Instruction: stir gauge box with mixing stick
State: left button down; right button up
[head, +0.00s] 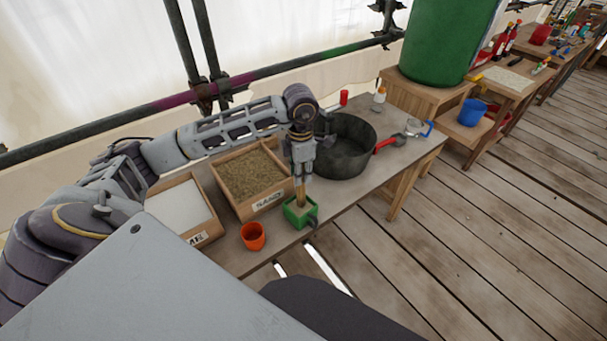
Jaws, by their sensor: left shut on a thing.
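The gauge box is most likely the small green box (289,213) near the front edge of the table, with pale material showing inside. My left gripper (301,178) is above it, pointing down and shut on the mixing stick (301,193), a light wooden stick. The stick stands about upright and its lower end reaches into the green box, where the tip is hidden. My right gripper does not show.
A wooden tray of sand (252,175) and a tray of white powder (180,212) stand left of the box. An orange cup (253,236) is at the front edge. A dark pot (347,147) stands behind right, near a red-handled tool (388,143). Plank floor lies right.

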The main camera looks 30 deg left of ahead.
pick_arm(q)
jog(key=shift+a, duration=0.15)
jog(key=shift+s+a+b, duration=0.3)
jog(key=shift+s, duration=0.35)
jog(key=shift+d, duration=0.1)
